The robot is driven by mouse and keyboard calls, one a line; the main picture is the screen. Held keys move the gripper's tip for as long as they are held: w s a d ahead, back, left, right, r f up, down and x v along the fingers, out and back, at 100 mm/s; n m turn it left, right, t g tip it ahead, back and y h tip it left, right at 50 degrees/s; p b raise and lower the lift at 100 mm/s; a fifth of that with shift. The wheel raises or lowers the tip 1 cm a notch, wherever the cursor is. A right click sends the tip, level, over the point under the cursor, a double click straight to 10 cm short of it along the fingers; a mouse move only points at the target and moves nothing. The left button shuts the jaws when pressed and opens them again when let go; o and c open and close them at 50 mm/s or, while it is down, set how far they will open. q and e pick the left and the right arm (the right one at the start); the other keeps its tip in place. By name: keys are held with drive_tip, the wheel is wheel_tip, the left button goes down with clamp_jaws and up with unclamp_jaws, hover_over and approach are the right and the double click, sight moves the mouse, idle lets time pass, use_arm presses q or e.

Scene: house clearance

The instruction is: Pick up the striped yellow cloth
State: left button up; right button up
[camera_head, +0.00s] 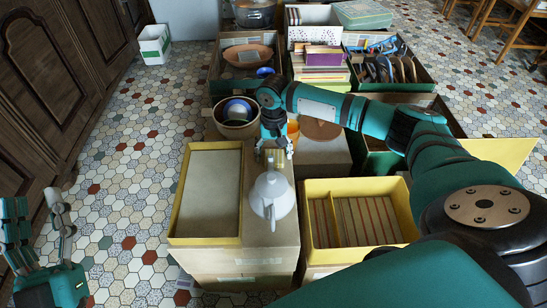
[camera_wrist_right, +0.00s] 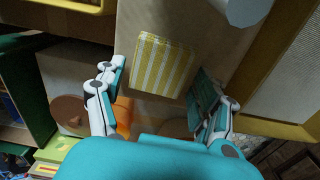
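The striped yellow cloth (camera_wrist_right: 162,65) is a small folded square with yellow and white stripes, lying on a brown cardboard surface in the right wrist view. My right gripper (camera_wrist_right: 159,78) is open, with one finger on each side of the cloth and visible gaps between. In the head view the right gripper (camera_head: 275,152) points down at the far end of a cardboard box (camera_head: 257,234), behind a white teapot (camera_head: 268,194); it largely hides the cloth there. My left gripper (camera_head: 38,222) is at the lower left, open and empty, over the floor.
A shallow yellow-rimmed box (camera_head: 174,222) stands left of the teapot. A yellow box (camera_head: 312,254) with striped contents stands to the right. Bowls (camera_head: 237,127) and crates of books and dishes (camera_head: 420,75) stand behind.

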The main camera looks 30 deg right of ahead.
drive_tip(key=c, duration=0.5)
drive_tip(key=shift+r, duration=0.15)
drive_tip(key=shift+c, duration=0.2)
